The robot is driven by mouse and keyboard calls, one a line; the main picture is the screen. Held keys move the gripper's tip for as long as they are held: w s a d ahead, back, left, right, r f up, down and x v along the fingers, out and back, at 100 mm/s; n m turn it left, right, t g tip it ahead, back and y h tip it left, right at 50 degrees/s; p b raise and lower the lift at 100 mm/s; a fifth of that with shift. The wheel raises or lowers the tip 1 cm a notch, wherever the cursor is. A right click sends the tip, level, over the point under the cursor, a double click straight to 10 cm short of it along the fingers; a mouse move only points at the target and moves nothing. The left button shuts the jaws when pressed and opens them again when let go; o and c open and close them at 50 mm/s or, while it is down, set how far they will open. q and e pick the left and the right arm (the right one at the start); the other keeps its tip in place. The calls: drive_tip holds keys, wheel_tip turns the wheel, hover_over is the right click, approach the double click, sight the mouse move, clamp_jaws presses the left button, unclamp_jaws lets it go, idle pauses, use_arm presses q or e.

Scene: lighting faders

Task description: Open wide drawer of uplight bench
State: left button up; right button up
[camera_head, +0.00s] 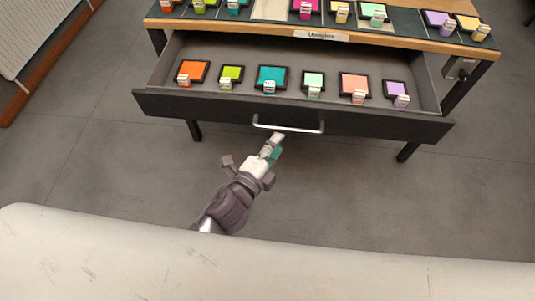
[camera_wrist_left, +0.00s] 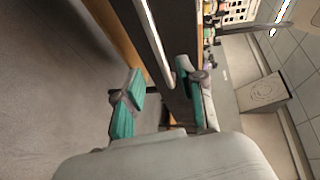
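The wide drawer (camera_head: 220,108) of the bench is pulled out, and its inside shows with a row of coloured square tiles. Its pale bar handle (camera_head: 290,129) is on the dark front; in the left wrist view the handle (camera_wrist_left: 156,45) runs down between the fingertips, nearer the right-hand finger. My left gripper (camera_head: 273,146) is just below and in front of the handle. In the left wrist view this gripper (camera_wrist_left: 160,74) is open, with its green-padded fingers apart. I cannot tell whether it touches the handle. My right gripper is not in view.
The wooden bench top (camera_head: 400,43) carries more coloured tiles and a white label (camera_head: 321,36). Bench legs stand left and right under the drawer. Grey floor (camera_head: 100,180) is clear in front. A white radiator (camera_head: 30,35) is at the far left.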

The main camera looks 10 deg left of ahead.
use_arm(q)
drive_tip(key=v, duration=0.4)
drive_tip(key=shift+s+a, duration=0.1)
drive_tip(key=shift+s, duration=0.05)
idle(0.4)
